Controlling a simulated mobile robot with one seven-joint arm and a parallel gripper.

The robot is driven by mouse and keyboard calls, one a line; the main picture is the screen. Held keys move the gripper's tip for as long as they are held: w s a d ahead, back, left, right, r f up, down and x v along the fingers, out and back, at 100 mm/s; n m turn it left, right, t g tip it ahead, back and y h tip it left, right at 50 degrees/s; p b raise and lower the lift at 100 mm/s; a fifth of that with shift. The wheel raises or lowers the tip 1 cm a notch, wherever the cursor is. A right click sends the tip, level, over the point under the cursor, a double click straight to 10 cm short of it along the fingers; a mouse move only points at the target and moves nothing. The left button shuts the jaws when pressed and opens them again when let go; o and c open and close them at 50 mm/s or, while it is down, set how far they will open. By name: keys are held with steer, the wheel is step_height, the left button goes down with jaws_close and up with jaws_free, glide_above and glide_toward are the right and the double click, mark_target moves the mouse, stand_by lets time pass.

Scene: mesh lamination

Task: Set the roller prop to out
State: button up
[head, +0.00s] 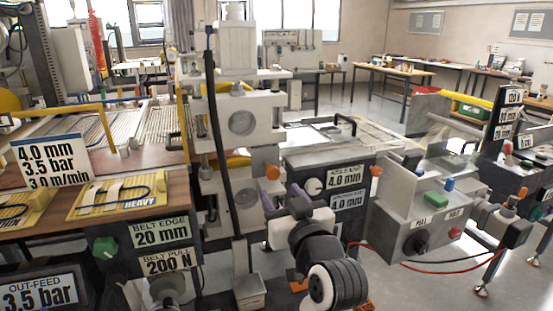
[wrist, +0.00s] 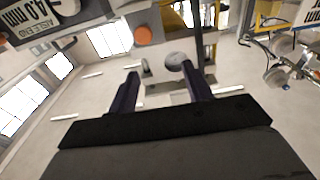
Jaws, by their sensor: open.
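My gripper (head: 268,226) is open beside the front of the roller stand (head: 240,120). In the wrist view its two dark fingers (wrist: 160,74) stand apart. Nothing is clamped between them. A round grey knob (wrist: 177,58) shows near the tip of the right finger; I cannot tell whether they touch. An orange knob (wrist: 143,36) shows beyond the fingers, and an orange knob on the stand also shows in the head view (head: 272,173). I cannot tell for sure which part is the roller prop, or its setting. My wrist hides part of the stand's lower right.
A panel with a dial and 4.0 mm labels (head: 347,177) is right of the stand. A grey control box (head: 420,220) with coloured buttons stands farther right, with red and black cables below. The belt bench (head: 150,215) is at left. Open floor lies behind.

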mark_target(274, 174)
steer(key=shift+g+h, duration=0.3)
steer(key=p+x, duration=0.1)
steer(key=x, duration=0.3)
steer(key=d+f+p+x, duration=0.1)
steer(key=x, duration=0.4)
steer(key=d+p+x, duration=0.1)
steer(key=x, duration=0.3)
steer(key=shift+w+f, duration=0.25)
steer(key=shift+w, duration=0.25)
steer(key=shift+c, duration=0.4)
jaws_close()
